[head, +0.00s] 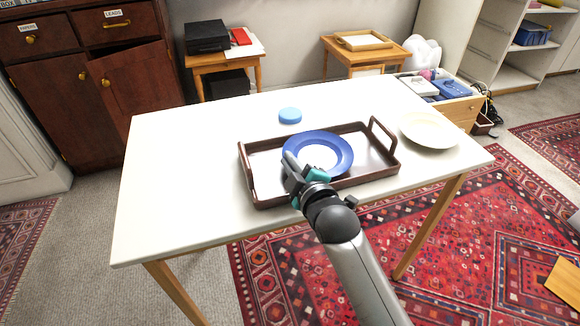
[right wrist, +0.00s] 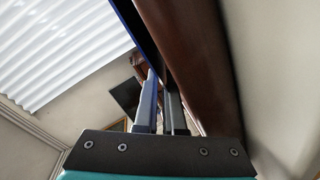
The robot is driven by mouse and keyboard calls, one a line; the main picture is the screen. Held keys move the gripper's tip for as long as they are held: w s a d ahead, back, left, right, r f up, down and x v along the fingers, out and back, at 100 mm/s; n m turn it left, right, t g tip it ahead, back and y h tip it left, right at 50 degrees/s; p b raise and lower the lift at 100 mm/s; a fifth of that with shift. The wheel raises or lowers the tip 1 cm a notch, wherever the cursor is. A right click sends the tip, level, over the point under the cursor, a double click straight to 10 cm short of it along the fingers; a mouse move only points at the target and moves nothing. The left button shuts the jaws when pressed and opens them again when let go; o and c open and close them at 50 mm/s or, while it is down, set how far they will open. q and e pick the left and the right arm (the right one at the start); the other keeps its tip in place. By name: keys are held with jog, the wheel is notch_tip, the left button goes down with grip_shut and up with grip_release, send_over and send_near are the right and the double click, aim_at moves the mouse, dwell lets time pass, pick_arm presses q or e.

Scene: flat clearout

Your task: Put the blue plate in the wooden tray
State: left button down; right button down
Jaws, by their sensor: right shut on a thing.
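The blue plate (head: 338,141) has a blue rim and a white centre. It lies within the outline of the dark wooden tray (head: 371,177), and I cannot tell whether it touches the tray floor. My right gripper (head: 291,163) is shut on the plate's near-left rim and hides part of it. In the right wrist view the fingers (right wrist: 163,95) hold the thin blue plate edge (right wrist: 134,22), with the brown tray wall (right wrist: 190,50) close beside. My left gripper is not in view.
The tray stands on a white table (head: 190,190). A cream dish (head: 429,130) sits to its right, and a light blue round object (head: 290,115) lies behind it. A crate of things (head: 459,108) stands beyond the table's right end. The table's left side is clear.

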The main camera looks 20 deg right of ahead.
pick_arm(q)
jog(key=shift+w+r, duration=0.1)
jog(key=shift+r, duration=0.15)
pick_arm(e)
jog(key=shift+f, duration=0.1)
jog(key=c, duration=1.3)
grip_release()
jog(key=shift+f, duration=0.25)
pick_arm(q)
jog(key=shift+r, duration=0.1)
pick_arm(e)
jog(key=shift+s+r, duration=0.1)
jog(key=shift+r, duration=0.05)
